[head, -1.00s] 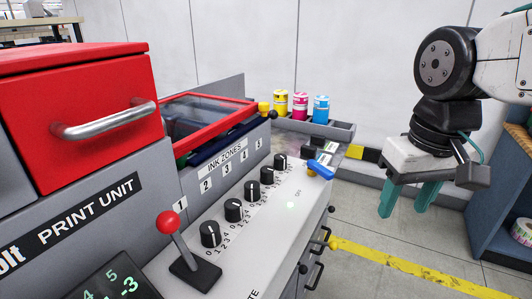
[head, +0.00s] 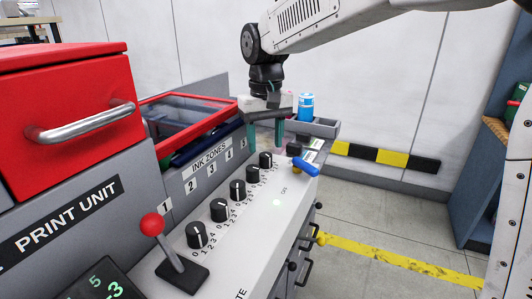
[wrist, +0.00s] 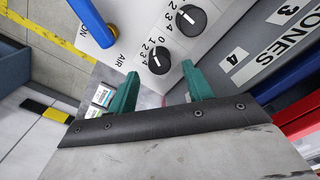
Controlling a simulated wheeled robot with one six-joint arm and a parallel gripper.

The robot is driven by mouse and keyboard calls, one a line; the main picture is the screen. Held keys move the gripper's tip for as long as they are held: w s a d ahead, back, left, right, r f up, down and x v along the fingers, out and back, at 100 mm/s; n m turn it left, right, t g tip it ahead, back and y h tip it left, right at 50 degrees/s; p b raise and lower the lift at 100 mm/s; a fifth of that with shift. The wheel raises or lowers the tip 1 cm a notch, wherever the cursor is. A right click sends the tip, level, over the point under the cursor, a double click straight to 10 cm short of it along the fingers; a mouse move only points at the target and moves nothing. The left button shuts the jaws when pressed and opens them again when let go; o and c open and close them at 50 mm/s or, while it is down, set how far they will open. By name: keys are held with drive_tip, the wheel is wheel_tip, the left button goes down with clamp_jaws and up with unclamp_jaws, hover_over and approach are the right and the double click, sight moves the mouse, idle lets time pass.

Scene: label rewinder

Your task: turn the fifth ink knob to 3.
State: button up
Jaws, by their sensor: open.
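The fifth ink knob (head: 266,160) is the farthest in a row of black knobs on the white console top. My gripper (head: 265,135) points down with its green fingers apart, just above and beyond this knob in the head view. In the wrist view the fifth knob (wrist: 158,60) lies roughly in line with the gap between my open fingertips (wrist: 160,72). The gap is empty, and I see no contact. The knob has a 0 to 4 scale beside it. I cannot tell surely which number its white mark points to.
The fourth knob (wrist: 191,20) sits close beside the fifth. A blue handle (head: 305,167) stands just right of the fifth knob. A red-knobbed lever (head: 153,226) is at the near end. A red-framed cover (head: 188,110) is to the left. The floor right of the console is clear.

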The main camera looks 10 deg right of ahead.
sight(266, 154)
drive_tip(key=shift+f, duration=1.9)
drive_tip(key=c, duration=1)
drive_tip(key=shift+o, duration=0.2)
drive_tip(key=shift+n, duration=0.3)
drive_tip(key=n, duration=0.5)
drive_tip(key=shift+n, duration=0.3)
drive_tip(key=n, duration=0.5)
drive_tip(key=shift+n, duration=0.4)
